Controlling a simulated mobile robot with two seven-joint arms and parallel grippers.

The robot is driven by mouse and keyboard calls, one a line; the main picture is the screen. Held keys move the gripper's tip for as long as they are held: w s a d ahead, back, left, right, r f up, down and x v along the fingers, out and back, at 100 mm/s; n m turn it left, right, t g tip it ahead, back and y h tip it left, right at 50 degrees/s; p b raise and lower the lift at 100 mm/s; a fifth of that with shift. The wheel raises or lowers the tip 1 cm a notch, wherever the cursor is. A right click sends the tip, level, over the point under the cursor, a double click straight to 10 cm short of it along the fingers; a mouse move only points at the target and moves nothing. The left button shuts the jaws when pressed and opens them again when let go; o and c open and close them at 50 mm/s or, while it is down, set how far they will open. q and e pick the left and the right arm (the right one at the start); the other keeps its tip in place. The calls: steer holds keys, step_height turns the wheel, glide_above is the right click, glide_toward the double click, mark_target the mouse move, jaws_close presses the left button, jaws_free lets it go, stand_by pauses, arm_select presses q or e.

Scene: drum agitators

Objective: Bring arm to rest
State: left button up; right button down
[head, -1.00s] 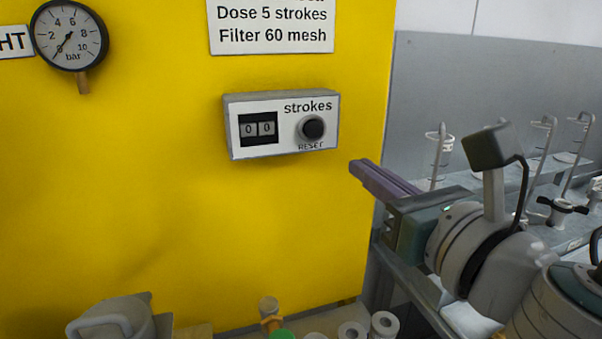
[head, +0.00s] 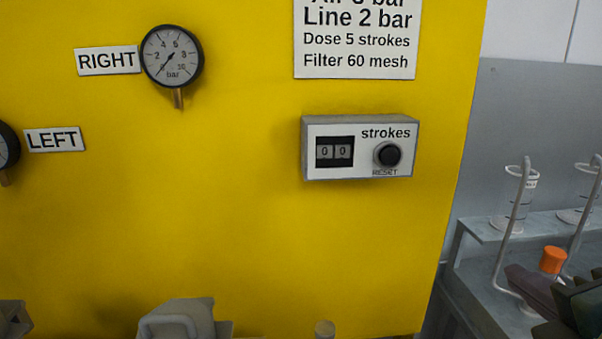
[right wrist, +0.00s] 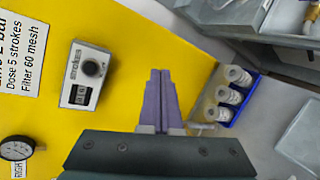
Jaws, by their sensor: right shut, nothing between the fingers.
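My right gripper (head: 530,288) is at the lower right of the head view, mostly cut off by the frame edge. In the right wrist view its two purple fingers (right wrist: 160,98) lie together with nothing between them. It is apart from the strokes counter box (head: 360,148), which is fixed to the yellow panel (head: 240,230). The counter reads 00 and has a black RESET button (head: 388,154). The box also shows in the right wrist view (right wrist: 86,75), left of the fingers. My left gripper is not in view.
A gauge (head: 172,56) marked RIGHT and a label LEFT (head: 54,139) are on the panel. A grey shelf (head: 482,226) with glassware stands at the right, with an orange cap (head: 552,260) near my gripper. A blue rack (right wrist: 238,106) holds white rolls or jars.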

steer(key=s+a+f+m+g+y, duration=0.2)
steer(key=s+f+m+g, duration=0.25)
steer(key=s+m, duration=0.45)
steer(key=s+a+f+m+g+y, duration=0.25)
steer(key=s+m+g, duration=0.25)
steer(key=s+m, duration=0.35)
step_height(320, 180, up, 24)
steer(key=s+p, duration=0.1)
steer(key=p, duration=2.4)
steer(key=shift+a+r+h, duration=0.25)
steer(key=shift+a+h, duration=0.1)
steer(key=shift+m, duration=0.25)
steer(key=shift+w+a, duration=0.1)
